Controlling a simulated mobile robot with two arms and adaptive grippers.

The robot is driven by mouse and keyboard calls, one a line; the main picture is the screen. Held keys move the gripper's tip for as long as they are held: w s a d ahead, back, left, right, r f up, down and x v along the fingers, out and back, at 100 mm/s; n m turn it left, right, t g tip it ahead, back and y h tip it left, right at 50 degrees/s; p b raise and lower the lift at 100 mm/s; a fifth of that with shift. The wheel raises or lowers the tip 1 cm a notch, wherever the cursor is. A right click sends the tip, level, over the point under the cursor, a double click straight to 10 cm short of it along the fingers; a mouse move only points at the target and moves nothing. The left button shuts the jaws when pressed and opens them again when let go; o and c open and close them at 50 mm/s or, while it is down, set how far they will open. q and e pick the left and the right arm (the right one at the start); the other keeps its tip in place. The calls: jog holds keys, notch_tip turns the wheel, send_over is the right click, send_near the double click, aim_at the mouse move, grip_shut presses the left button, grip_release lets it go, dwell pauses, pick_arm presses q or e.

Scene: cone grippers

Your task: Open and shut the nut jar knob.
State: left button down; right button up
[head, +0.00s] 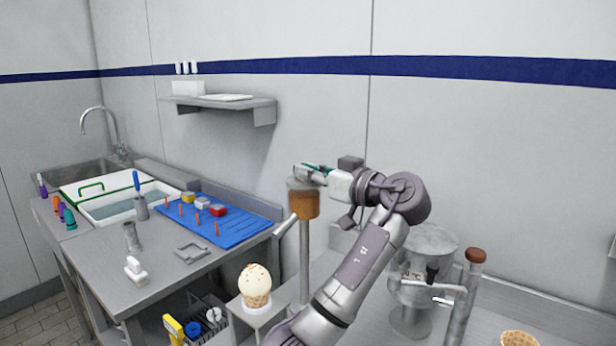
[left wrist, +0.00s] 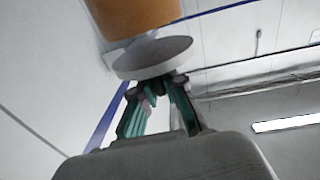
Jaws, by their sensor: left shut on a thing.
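The nut jar (head: 304,205) is an orange-brown cylinder on a tall post, with a grey round cap (head: 301,184) on top. In the left wrist view the jar (left wrist: 130,14) and the pale grey disc of its cap (left wrist: 152,57) fill the upper part. My left gripper (head: 302,172) is at the top of the jar. Its teal fingers (left wrist: 158,88) are closed together against the disc, shut on the knob. The knob itself is mostly hidden by the fingers. My right gripper is in neither view.
A scooped cone (head: 256,286) stands on a stand left of the post. A grey machine (head: 421,262) and a brown-capped tube (head: 466,290) stand to the right. A blue mat (head: 235,228) with small items lies on the left counter. A wall shelf (head: 222,101) hangs behind.

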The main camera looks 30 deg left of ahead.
pick_arm(q)
jog(key=shift+n+g, duration=0.5)
jog(key=shift+g, duration=0.3)
jog(key=c, duration=1.2)
grip_release()
jog(key=shift+c, duration=0.2)
jog(key=d, duration=1.2)
jog(key=shift+s, duration=0.3)
jog(key=shift+r, duration=0.1)
